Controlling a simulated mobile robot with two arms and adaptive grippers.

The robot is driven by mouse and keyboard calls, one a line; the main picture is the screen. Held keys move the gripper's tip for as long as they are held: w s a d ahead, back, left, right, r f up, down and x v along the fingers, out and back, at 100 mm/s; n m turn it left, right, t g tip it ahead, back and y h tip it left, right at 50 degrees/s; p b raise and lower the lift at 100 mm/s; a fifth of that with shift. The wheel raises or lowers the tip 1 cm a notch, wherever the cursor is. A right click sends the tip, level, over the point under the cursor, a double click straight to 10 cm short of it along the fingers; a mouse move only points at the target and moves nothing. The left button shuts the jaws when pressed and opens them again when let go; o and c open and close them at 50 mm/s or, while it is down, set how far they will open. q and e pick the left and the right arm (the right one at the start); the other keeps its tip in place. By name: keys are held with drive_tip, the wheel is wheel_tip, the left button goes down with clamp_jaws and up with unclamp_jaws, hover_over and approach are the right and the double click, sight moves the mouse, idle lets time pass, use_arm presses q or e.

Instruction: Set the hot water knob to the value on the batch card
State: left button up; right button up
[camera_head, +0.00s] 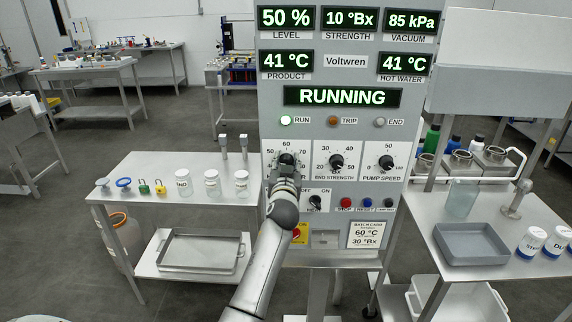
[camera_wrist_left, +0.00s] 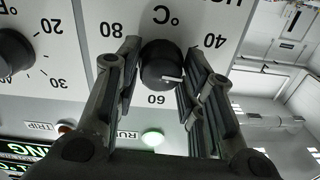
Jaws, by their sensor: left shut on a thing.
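My left gripper (camera_head: 285,168) reaches the hot water knob (camera_wrist_left: 162,65) on the grey control panel (camera_head: 345,75). In the left wrist view, which is upside down, its two fingers (camera_wrist_left: 160,85) are shut on either side of the black knob. The white pointer lies between the 40 and 60 marks; the right finger hides part of the scale there. The batch card (camera_head: 365,235) at the panel's lower right reads 60 °C and 30 °Bx. The hot water display (camera_head: 404,63) shows 41 °C. My right gripper is not in view.
The end strength knob (camera_head: 336,162) and pump speed knob (camera_head: 386,163) sit to the right. An on/off switch (camera_head: 315,201) and several buttons (camera_head: 366,203) are just below. A table with jars (camera_head: 130,215) stands left, another with a grey tray (camera_head: 472,244) right.

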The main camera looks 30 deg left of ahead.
use_arm(q)
drive_tip(key=m, duration=0.8)
drive_tip(key=shift+d, duration=0.1)
drive_tip(key=m+p, duration=0.1)
drive_tip(key=m, duration=0.3)
drive_tip(key=shift+f+p, duration=0.1)
drive_tip(key=shift+p, duration=0.2)
drive_tip(key=m+p, duration=0.1)
drive_tip(key=m, duration=0.3)
drive_tip(key=shift+f, duration=0.1)
drive_tip(key=shift+m, duration=0.5)
drive_tip(key=o, duration=1)
drive_tip(key=shift+w+d, duration=0.1)
